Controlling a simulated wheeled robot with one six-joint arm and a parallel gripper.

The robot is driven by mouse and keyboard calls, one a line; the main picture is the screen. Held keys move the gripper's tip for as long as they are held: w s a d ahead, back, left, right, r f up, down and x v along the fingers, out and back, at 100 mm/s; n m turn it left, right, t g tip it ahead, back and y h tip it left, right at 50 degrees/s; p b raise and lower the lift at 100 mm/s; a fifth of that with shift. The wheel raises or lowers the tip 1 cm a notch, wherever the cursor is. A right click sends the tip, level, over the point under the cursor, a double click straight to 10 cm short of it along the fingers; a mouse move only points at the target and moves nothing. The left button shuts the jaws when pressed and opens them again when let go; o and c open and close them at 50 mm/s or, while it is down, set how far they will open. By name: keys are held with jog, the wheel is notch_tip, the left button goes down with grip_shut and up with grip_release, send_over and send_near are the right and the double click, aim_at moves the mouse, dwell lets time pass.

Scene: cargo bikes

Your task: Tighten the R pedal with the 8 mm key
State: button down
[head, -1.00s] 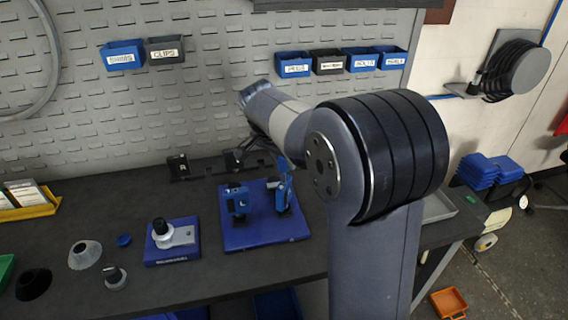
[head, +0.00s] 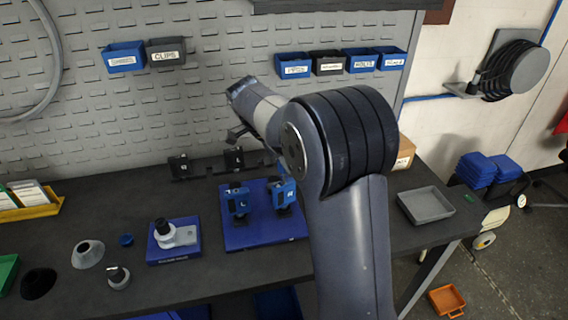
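The R pedal (head: 284,194) is a blue block marked R, on the right of a blue base board (head: 243,238) on the bench. The L pedal (head: 239,200), also blue, stands to its left on the same board. My arm reaches over the bench in front of the board's right side. A dark piece that looks like part of my gripper (head: 239,133) shows under the wrist, above and behind the pedals. The rest of the gripper is hidden by my arm, so its opening does not show. I cannot make out the 8 mm key.
A black rack with plates marked R (head: 179,166) and L (head: 234,159) stands behind the board. A blue fixture (head: 174,241) with a grey part sits to the left. A grey tray (head: 426,205) and a cardboard box (head: 404,154) lie to the right. A pegboard with bins rises behind.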

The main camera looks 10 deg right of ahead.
jog(key=m+g+p, duration=0.1)
jog(key=m, duration=0.1)
jog(key=shift+m, duration=0.3)
jog(key=shift+f, duration=0.2)
jog(key=shift+r, duration=0.1)
jog(key=shift+r+p, duration=0.35)
jog(key=shift+r, duration=0.25)
jog(key=shift+r, duration=0.1)
jog(key=shift+r+p, duration=1.9)
jog(key=shift+r, duration=0.6)
